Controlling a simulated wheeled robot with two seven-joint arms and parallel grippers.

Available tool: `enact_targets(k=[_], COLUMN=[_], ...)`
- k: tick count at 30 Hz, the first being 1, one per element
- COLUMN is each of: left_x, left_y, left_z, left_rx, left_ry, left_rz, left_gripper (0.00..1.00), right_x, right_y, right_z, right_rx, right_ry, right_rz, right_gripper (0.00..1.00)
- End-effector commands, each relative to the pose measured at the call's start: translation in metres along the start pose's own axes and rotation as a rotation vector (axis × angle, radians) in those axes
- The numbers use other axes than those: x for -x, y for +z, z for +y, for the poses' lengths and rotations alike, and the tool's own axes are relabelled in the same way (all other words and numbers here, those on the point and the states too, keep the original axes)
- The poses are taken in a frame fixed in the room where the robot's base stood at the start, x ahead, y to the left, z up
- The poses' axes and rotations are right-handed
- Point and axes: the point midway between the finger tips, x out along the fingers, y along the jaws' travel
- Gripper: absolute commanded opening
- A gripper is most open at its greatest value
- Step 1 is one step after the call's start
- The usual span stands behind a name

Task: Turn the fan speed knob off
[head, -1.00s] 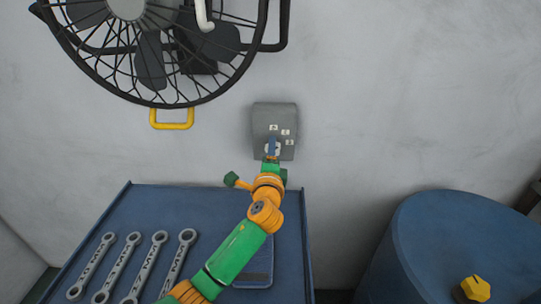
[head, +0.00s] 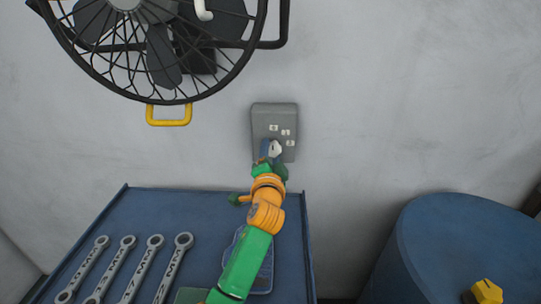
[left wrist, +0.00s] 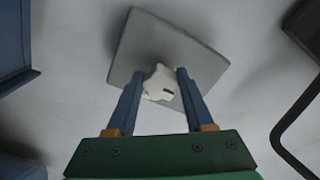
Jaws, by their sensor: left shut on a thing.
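The white fan speed knob (head: 277,149) sits low on a grey control box (head: 262,112) on the wall, below small white number labels. In the left wrist view the knob (left wrist: 160,82) stands between my two blue fingertips, with a dark mark on its face. My left gripper (head: 268,150) is shut on the knob, and its fingers also show in the left wrist view (left wrist: 157,90). The hand and finger cover part of the knob in the head view, and I cannot tell which label it points to. The caged fan (head: 165,92) hangs above left. My right gripper is out of view.
A blue bench (head: 160,205) below the box holds several wrenches (head: 146,268) at left and a blue object (head: 262,275) partly under my left arm. A blue drum (head: 440,235) with a yellow cap (head: 488,292) stands at right. A yellow handle (head: 168,114) hangs under the fan.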

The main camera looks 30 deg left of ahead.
Motion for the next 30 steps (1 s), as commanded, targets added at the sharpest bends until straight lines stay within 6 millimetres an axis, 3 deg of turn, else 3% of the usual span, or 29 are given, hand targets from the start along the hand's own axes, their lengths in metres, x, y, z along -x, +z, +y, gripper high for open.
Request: enact_targets(k=[17, 18, 21, 30], left_x=[-0.0001, -0.0001, -0.0001, 0.001], left_y=[-0.0032, -0.0032, -0.0029, -0.0013], left_z=[-0.0045, -0.0046, -0.004, -0.0015], left_rx=[0.033, 0.033, 0.032, 0.031], left_ry=[-0.01, -0.01, -0.009, -0.004], left_rz=[0.009, 0.009, 0.008, 0.004], left_gripper=[0.0, 0.55, 0.82, 0.82], right_x=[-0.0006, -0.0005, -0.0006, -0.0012], right_y=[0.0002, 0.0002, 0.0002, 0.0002], right_z=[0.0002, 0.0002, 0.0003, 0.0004], right_rx=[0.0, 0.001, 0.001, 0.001], right_ry=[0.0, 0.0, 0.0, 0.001], right_rz=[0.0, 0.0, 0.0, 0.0], right_gripper=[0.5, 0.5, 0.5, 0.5])
